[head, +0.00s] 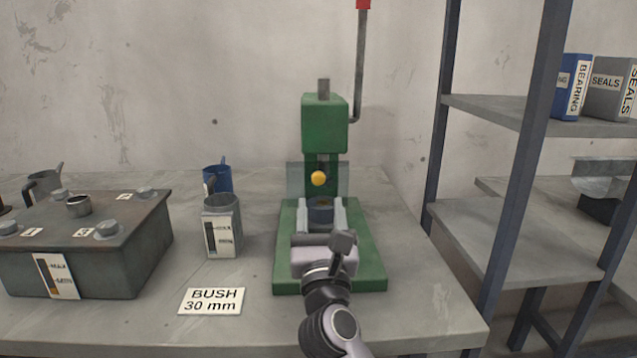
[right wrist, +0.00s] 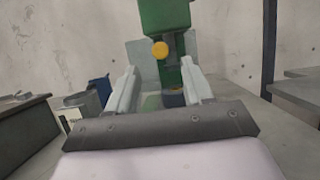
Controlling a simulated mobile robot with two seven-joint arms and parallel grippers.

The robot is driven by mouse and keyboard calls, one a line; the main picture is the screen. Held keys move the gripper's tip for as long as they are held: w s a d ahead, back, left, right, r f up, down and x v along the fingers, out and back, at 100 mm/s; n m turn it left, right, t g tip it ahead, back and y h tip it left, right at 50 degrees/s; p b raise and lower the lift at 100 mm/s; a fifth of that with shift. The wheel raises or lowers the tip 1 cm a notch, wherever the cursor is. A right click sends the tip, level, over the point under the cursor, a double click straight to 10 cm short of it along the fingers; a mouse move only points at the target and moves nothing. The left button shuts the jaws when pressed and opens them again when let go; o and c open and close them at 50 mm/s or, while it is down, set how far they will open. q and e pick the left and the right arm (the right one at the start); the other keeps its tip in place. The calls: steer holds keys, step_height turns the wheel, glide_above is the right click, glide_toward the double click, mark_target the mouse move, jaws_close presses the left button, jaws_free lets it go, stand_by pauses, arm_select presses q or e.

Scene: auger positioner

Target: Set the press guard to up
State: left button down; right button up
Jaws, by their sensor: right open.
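The green press (head: 325,122) stands on the bench, with its green base plate (head: 372,270) at the front. A clear, see-through guard panel (head: 299,179) with a yellow knob (head: 318,179) hangs in front of the press column, below the head. The panel also shows in the right wrist view (right wrist: 140,58), with the yellow knob (right wrist: 160,50). My right gripper (head: 321,208) is over the base plate, in front of and below the knob. In the right wrist view its fingers (right wrist: 160,88) are apart with nothing between them touching. My left gripper is not in view.
A dark metal box (head: 120,262) stands at the left. A grey canister (head: 222,232) and a blue mug (head: 221,181) stand left of the press. A "BUSH 30 mm" card (head: 211,302) lies in front. A shelf rack (head: 525,240) stands at the right.

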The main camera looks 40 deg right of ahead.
mark_target(318, 179)
steer(key=shift+p+x, duration=0.3)
steer(key=shift+x, duration=2.75)
steer(key=shift+r, duration=0.1)
jaws_close()
